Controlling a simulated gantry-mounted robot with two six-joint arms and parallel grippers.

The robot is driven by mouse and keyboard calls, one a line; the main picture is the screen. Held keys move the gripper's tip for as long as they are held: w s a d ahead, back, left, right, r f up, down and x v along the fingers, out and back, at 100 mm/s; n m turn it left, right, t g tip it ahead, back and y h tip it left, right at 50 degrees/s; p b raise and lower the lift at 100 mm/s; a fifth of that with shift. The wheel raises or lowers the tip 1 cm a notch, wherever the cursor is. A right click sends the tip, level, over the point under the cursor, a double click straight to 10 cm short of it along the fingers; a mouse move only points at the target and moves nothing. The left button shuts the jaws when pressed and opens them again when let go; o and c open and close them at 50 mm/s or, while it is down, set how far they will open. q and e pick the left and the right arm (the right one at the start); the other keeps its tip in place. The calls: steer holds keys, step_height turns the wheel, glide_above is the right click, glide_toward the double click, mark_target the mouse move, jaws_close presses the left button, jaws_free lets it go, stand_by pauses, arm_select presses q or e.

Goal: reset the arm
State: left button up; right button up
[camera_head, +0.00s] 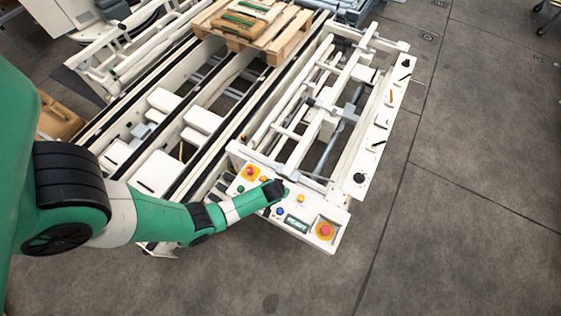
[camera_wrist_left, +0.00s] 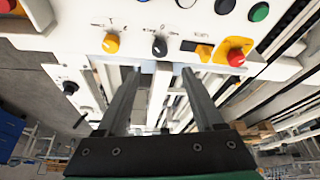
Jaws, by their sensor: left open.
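My left arm reaches in from the left in the head view. Its gripper (camera_head: 277,191) is over the white control panel (camera_head: 312,243) and covers part of it. In the left wrist view the fingers (camera_wrist_left: 161,72) are apart with nothing between them. A black knob (camera_wrist_left: 159,46) shows just beyond the fingertips. A yellow knob (camera_wrist_left: 110,43) is to its left, and a red button on a yellow base (camera_wrist_left: 236,56) to its right. Whether the gripper touches the panel cannot be told. My right gripper is not in view.
Grey floor (camera_head: 470,220) is clear at right.

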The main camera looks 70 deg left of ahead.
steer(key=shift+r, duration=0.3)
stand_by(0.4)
